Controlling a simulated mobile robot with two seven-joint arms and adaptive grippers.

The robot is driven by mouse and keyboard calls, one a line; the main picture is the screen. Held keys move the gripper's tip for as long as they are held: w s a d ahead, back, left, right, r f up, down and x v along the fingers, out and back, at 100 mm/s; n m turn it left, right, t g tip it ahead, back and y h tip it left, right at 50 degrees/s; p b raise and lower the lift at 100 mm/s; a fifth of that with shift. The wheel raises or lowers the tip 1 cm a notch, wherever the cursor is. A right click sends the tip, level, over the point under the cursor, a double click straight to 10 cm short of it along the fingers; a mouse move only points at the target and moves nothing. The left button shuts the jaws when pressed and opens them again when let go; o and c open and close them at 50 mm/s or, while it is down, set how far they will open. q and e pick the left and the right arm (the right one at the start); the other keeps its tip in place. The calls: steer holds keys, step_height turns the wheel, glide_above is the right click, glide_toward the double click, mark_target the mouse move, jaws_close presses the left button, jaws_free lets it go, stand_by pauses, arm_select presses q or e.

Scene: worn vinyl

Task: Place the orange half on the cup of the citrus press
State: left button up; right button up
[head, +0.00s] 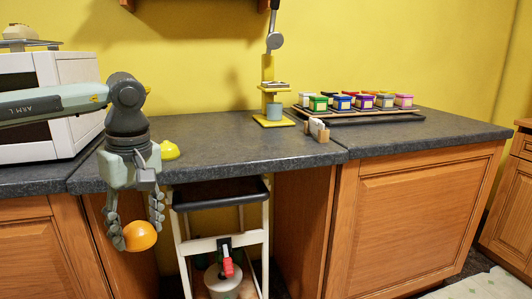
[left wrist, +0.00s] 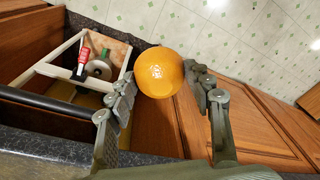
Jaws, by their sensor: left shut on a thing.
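My left gripper (head: 138,222) is shut on the orange half (head: 140,236). It holds it in front of the counter's front edge, below the counter top. In the left wrist view the orange half (left wrist: 159,72) sits between the two fingers (left wrist: 168,88), its round peel side showing. Its cut face is hidden. The yellow citrus press (head: 268,88) stands on the counter to the right of the gripper, with its lever raised. A grey-blue cup-like piece (head: 273,111) sits low in the press. My right gripper is in neither view.
A yellow domed thing (head: 169,150) lies on the counter behind my gripper. A white microwave (head: 50,90) stands at the left. A tray of colourful boxes (head: 360,115) and a small holder (head: 318,130) are right of the press. A white-framed trolley (head: 222,195) stands below the counter gap.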

arm_select(q)
steer(key=s+d+f+m, duration=0.1)
steer(key=f+m, duration=0.2)
steer(key=f, duration=0.1)
steer(key=s+d+f+m+h, duration=0.1)
steer(key=f+m, duration=0.2)
steer(key=f, duration=0.1)
steer(key=s+d+f+m+t, duration=0.1)
steer(key=d+f+m, duration=0.1)
steer(key=f+m, duration=0.2)
steer(key=shift+s+f, duration=0.1)
steer(key=shift+f, duration=0.4)
steer(key=shift+s+d+f+m, duration=0.15)
steer(key=shift+d+f+m, duration=0.05)
steer(key=shift+f+m, duration=0.1)
steer(key=shift+a, duration=0.1)
